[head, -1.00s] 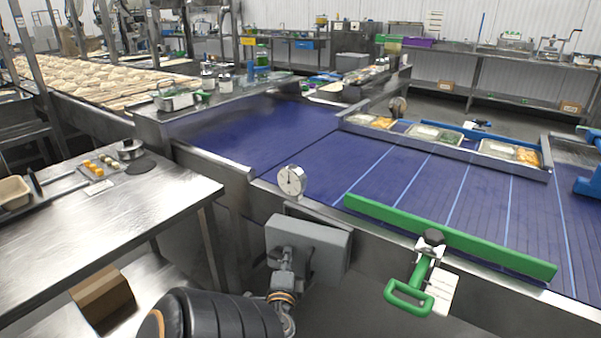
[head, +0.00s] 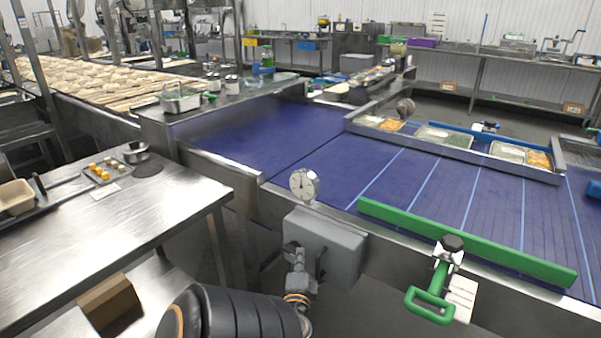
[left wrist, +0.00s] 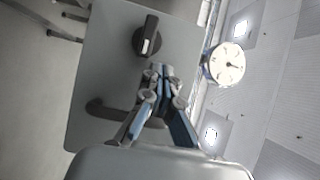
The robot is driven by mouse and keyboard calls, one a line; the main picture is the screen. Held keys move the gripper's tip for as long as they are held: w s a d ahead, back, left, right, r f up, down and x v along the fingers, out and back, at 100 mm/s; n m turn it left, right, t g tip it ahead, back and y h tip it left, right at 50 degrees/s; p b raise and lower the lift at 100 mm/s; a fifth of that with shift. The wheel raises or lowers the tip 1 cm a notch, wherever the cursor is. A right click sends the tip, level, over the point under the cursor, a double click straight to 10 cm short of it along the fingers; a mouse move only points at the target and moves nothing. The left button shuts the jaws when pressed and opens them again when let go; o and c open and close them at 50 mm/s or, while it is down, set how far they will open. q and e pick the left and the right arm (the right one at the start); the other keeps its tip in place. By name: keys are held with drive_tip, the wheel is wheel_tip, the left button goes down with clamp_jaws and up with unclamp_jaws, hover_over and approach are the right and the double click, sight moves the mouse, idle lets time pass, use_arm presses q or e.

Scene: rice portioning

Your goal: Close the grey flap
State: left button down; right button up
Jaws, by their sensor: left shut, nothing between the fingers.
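The grey flap (head: 338,240) appears to be the front of a grey box on the side of the blue conveyor, below a round dial. In the left wrist view it is a flat grey panel (left wrist: 105,65) with a black knob (left wrist: 147,38) and a dark curved handle (left wrist: 112,112). My left gripper (head: 294,254) is at the left part of the panel. In the left wrist view its fingertips (left wrist: 165,70) are together and empty, in front of the panel below the knob. I cannot tell whether they touch it. My right gripper is not in view.
The dial (head: 304,185) stands just above the box.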

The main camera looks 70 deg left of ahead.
use_arm(q)
drive_tip(key=v, duration=1.2)
drive_tip(key=d+f+g+h+p, duration=0.1)
drive_tip(key=d+f+h, duration=0.35)
drive_tip(key=f, duration=0.65)
drive_tip(key=d+f+g+h+p, duration=0.1)
drive_tip(key=d+f+h, duration=0.2)
drive_tip(key=d+f, duration=0.5)
drive_tip(key=d+f+g+h+p, duration=0.1)
drive_tip(key=d+f+h, duration=0.2)
drive_tip(key=f, duration=1)
use_arm(e)
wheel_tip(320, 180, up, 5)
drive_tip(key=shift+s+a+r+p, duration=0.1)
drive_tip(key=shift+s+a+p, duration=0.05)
drive_tip(key=shift+p, duration=0.95)
use_arm(q)
drive_tip(key=s+d+f+n+g+h, duration=0.2)
drive_tip(key=s+d+f+h, duration=0.4)
drive_tip(key=s+d+f, duration=0.5)
drive_tip(key=shift+s+d+f+g, duration=0.4)
drive_tip(key=shift+s+f+g, duration=0.3)
drive_tip(key=shift+s+f, duration=0.6)
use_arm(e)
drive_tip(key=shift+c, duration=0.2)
